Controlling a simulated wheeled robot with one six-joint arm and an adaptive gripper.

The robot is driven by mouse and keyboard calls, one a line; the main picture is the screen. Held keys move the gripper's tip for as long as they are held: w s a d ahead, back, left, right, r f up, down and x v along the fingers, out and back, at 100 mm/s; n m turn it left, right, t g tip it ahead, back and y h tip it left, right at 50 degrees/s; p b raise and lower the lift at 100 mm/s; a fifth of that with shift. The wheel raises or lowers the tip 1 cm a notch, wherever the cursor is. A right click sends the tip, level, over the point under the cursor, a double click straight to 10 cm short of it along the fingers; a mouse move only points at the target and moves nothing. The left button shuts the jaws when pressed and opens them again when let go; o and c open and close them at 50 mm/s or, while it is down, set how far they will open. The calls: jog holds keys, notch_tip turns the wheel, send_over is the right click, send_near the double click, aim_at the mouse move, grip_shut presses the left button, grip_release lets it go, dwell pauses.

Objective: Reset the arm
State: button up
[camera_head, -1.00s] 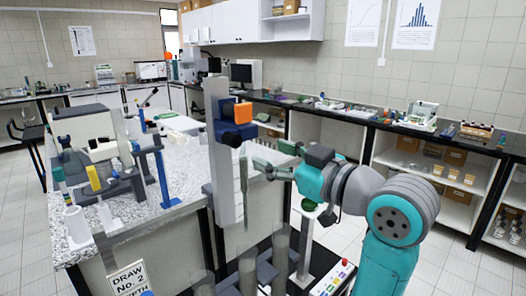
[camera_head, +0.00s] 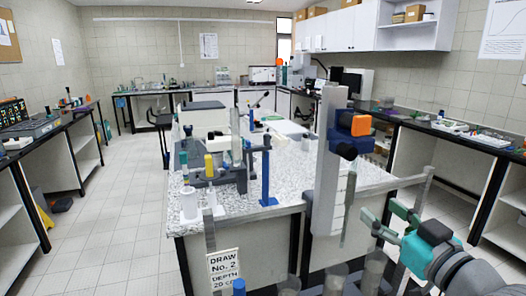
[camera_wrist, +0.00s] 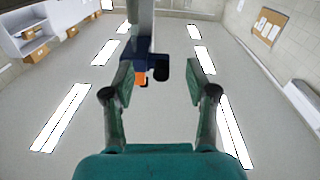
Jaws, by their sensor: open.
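My gripper (camera_head: 384,216) is at the lower right in the head view, with its teal fingers spread apart and nothing between them. It stands just right of a tall grey column (camera_head: 328,160) that carries a blue block with an orange part (camera_head: 357,124). In the wrist view the two fingers of my gripper (camera_wrist: 163,84) are wide apart. The column's blue and orange block (camera_wrist: 141,74) appears beyond them, against the ceiling with its light panels, apart from the fingertips.
A speckled bench (camera_head: 285,203) with lab devices stands left of the column. Dark-topped counters line both side walls.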

jog(key=s+a+f+m+h, duration=0.15)
jog(key=s+f, duration=0.25)
jog(key=f, duration=0.6)
jog(key=s+f+m+g+h, duration=0.1)
jog(key=s+f+m+h, duration=0.1)
jog(key=s+f, duration=0.5)
jog(key=s+a+f+m+h, duration=0.1)
jog(key=s+f+m, duration=0.1)
jog(key=f, duration=1)
jog(key=s+a+f+g, duration=0.1)
jog(key=s+f, duration=0.2)
jog(key=s, duration=1.1)
jog(key=s+a+f+n, duration=0.1)
jog(key=s+f, duration=0.2)
jog(key=s, duration=1.1)
jog(key=shift+f+g, duration=0.25)
jog(key=shift+g, duration=0.15)
